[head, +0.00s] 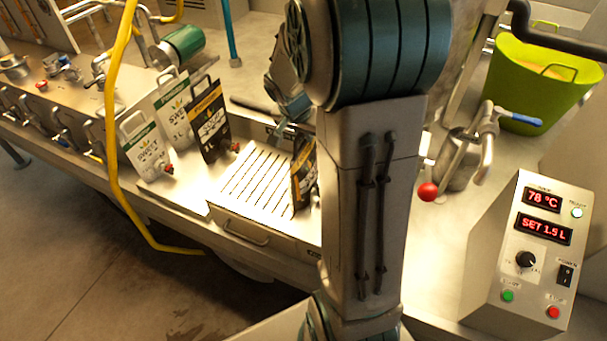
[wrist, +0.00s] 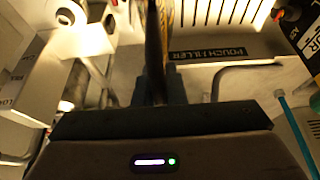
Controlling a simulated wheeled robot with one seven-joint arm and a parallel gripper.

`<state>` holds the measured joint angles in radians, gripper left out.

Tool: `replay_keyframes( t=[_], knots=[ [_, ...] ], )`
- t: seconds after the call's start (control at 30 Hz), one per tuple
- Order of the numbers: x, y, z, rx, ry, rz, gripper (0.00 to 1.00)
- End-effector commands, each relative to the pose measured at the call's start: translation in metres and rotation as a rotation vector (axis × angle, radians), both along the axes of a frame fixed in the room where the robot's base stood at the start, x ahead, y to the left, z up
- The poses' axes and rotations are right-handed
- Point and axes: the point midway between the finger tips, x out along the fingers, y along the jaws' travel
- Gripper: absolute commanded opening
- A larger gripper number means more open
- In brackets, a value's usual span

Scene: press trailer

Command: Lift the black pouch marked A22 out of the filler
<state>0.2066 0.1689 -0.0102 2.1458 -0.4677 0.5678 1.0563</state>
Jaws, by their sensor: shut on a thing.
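A black pouch with gold print (head: 303,178) stands upright at the right end of the slotted filler tray (head: 252,182) in the head view, partly hidden by my arm. In the wrist view my gripper (wrist: 158,92) is shut on a thin dark pouch seen edge-on (wrist: 154,45). The filler's front, with a POUCH FILLER label (wrist: 222,53), lies just beyond. In the head view the jaws are hidden behind my arm. I cannot read an A22 mark, nor tell whether the held pouch's bottom touches the tray.
Another black pouch (head: 211,128) and two white pouches (head: 147,152) (head: 174,112) stand left of the tray. At right are a red-knobbed valve (head: 428,192), a control box (head: 540,240) and a green bucket (head: 540,85). A yellow hose (head: 113,130) hangs at left.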

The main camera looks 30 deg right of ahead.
Motion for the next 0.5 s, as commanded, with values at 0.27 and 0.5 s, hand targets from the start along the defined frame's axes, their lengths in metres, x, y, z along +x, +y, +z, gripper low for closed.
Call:
replay_keyframes(
  t=[0.27, 0.5],
  knots=[
    [0.002, -0.001, 0.009, -0.002, -0.009, -0.001, 0.00],
    [0.003, -0.001, 0.047, -0.003, -0.014, -0.001, 0.00]
  ],
)
